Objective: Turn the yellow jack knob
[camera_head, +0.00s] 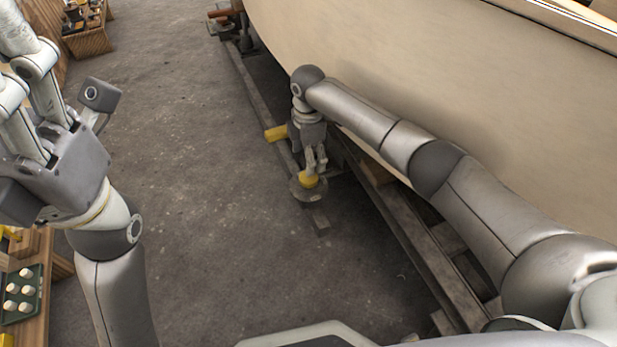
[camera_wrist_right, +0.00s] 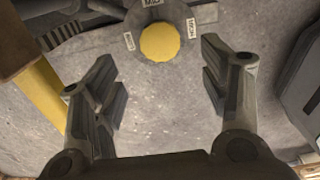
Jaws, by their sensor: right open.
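The yellow jack knob (camera_head: 308,181) sits on a round grey plate (camera_head: 300,192) on the floor by the hull. My right gripper (camera_head: 314,160) points down just above it. In the right wrist view the round yellow knob (camera_wrist_right: 160,42) is at top centre, on a dark disc with small labels. The right gripper (camera_wrist_right: 160,78) is open there, its two fingers apart on either side below the knob, with only bare floor between them. I cannot see any contact. My left gripper (camera_head: 60,150) is raised at the left of the head view, far from the knob; its jaw state is unclear.
The pale hull (camera_head: 450,75) runs along the right, with timber beams (camera_head: 415,235) beneath it. Another yellow part (camera_head: 276,132) lies just behind the knob and also shows in the wrist view (camera_wrist_right: 42,95). A tray (camera_head: 22,300) stands at lower left. The middle floor is clear.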

